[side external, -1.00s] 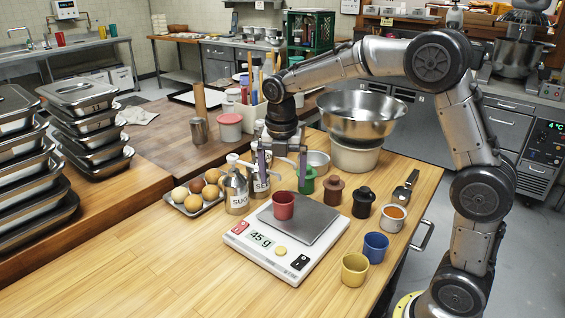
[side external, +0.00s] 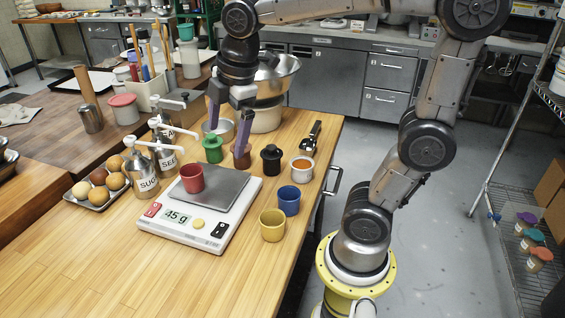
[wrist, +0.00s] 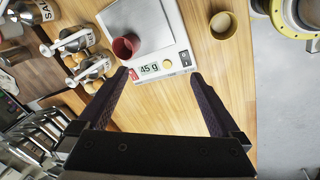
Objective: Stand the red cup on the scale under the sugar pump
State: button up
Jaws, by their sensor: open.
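The red cup (side external: 192,178) stands upright on the left part of the metal plate of the scale (side external: 172,236), which reads 45 g. The sugar pump (side external: 144,172) stands just left of the scale, its spout reaching toward the cup; I cannot tell whether the spout tip is over the cup's mouth. My gripper (side external: 228,138) is open and empty, above and behind the scale, near the green and brown cups. In the wrist view, the open fingers (wrist: 160,74) have nothing between them, and the red cup (wrist: 125,46) is apart from them.
A second labelled pump (side external: 166,150) stands behind the sugar pump, and an egg tray (side external: 88,204) lies left. The front-left bench is clear.

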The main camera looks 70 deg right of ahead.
jog(key=s+a+f+m+t, duration=0.1)
jog(key=s+f+m, duration=0.3)
jog(key=s+m, duration=0.8)
jog(key=shift+a+t+y, duration=0.3)
jog(key=shift+a+t, duration=0.05)
jog(key=shift+t, duration=0.35)
jog(key=shift+s, duration=0.1)
dwell(0.7)
